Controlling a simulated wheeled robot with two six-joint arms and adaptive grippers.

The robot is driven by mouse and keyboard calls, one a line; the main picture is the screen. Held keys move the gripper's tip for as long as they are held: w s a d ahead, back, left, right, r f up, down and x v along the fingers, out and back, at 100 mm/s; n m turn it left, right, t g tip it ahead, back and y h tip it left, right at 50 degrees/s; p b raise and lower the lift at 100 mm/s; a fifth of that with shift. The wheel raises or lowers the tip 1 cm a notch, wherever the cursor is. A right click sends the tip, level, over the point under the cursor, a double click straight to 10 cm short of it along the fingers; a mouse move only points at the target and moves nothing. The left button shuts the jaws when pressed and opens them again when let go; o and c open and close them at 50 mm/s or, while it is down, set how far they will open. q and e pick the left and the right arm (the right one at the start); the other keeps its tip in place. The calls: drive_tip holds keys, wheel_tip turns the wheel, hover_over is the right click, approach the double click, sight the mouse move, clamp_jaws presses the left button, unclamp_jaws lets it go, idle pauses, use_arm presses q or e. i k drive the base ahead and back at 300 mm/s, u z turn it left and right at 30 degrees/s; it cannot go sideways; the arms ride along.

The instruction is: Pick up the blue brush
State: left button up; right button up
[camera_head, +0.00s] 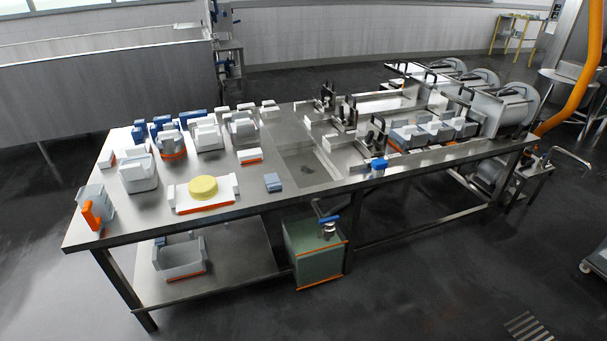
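Several small dark-blue items (139,133) stand at the back left of the steel table (235,222). They are too small to tell whether one is a blue brush. A flat grey-blue block (273,182) lies alone near the table's front edge, left of the sunken basin; I cannot tell whether it is a brush. Neither of my grippers is in view.
A yellow cheese round (203,188) rests on a white tray (222,201) at the front. White tubs (138,175) and an orange-and-grey container (95,210) stand at left. Metal presses (374,135) fill the right. A green bin (318,262) stands below.

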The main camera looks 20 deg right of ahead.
sight(378, 166)
drive_tip(key=z, duration=1.15)
drive_tip(key=i, duration=1.85)
drive_tip(key=u, duration=1.2)
